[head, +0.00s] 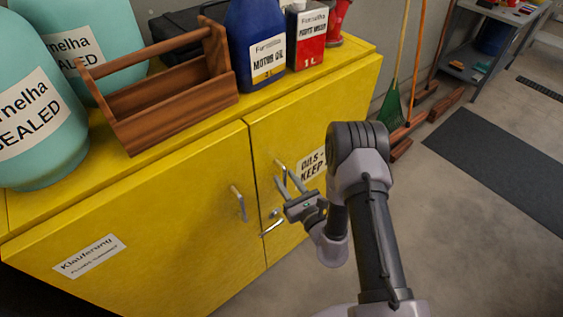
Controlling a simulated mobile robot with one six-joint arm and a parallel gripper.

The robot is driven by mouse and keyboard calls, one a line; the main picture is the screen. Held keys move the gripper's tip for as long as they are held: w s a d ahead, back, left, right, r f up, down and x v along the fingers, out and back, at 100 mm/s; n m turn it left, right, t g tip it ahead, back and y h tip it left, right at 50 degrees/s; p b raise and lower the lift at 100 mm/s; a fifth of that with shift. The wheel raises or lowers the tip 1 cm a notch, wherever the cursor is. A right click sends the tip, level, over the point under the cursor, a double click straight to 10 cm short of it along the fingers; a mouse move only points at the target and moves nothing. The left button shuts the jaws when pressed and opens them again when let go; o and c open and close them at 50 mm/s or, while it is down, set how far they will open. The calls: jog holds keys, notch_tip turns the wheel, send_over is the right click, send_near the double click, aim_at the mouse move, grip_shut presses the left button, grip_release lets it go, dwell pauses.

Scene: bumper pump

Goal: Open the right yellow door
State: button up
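The yellow cabinet has two doors that look shut. The right yellow door (335,120) carries a white sign (311,165), partly hidden by my arm. Its handle (281,166) shows near the door's left edge, partly behind my gripper. My gripper (283,178) is at this handle with its two fingers apart and pointing at the door. I cannot tell whether the fingers touch the handle. The left yellow door (150,235) has a metal handle (238,203) near its right edge.
On the cabinet top stand teal jugs (40,120), a wooden toolbox (175,105), a blue motor oil bottle (256,45) and a red can (307,40). A broom (392,100) and shelf (480,45) stand behind. The floor (450,240) at right is clear, with a dark mat (510,165).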

jog(key=shift+w+a, duration=0.3)
jog(key=shift+w, duration=0.1)
jog(key=shift+s, duration=0.1)
grip_shut()
jog(key=shift+r, duration=0.1)
dwell(1.1)
